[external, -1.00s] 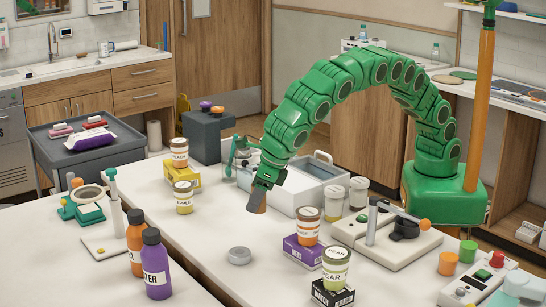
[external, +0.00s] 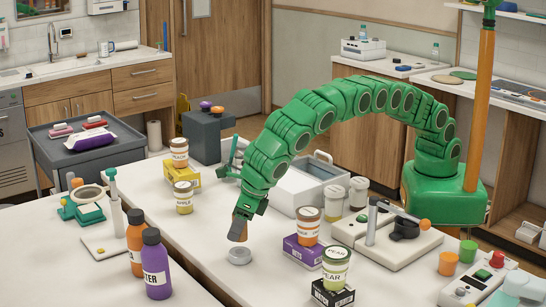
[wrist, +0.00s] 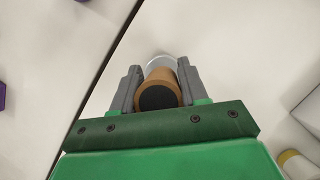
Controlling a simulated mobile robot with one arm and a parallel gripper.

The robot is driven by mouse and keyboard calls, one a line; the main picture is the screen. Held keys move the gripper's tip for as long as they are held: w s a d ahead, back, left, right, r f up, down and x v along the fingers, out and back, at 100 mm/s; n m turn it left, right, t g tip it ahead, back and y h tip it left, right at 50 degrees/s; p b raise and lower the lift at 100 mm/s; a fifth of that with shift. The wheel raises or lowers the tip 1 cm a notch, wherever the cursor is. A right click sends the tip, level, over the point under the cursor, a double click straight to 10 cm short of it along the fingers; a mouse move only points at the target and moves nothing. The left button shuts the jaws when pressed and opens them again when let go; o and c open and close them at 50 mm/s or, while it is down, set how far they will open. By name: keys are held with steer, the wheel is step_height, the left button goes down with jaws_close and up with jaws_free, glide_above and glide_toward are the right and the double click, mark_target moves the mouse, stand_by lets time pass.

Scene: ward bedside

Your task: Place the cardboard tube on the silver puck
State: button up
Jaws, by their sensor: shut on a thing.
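My gripper (external: 241,215) is shut on the brown cardboard tube (external: 237,232) and holds it near upright, slightly tilted. The silver puck (external: 239,256) lies flat on the white table, directly below the tube. Part of the puck (wrist: 160,61) shows behind the tube; the rest is hidden.
Jars on purple (external: 303,251) and black boxes stand to the right of the puck. A white bin (external: 303,190) is behind. Orange and purple bottles (external: 156,265) stand at the left. The table around the puck is clear.

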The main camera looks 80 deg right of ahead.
steer(key=shift+a+f, duration=0.2)
steer(key=shift+f, duration=0.2)
steer(key=shift+w+f, duration=0.1)
steer(key=shift+f, duration=1.2)
steer(key=shift+d, duration=0.1)
steer(key=o, duration=1)
steer(key=shift+f, duration=0.15)
steer(key=v, duration=1.2)
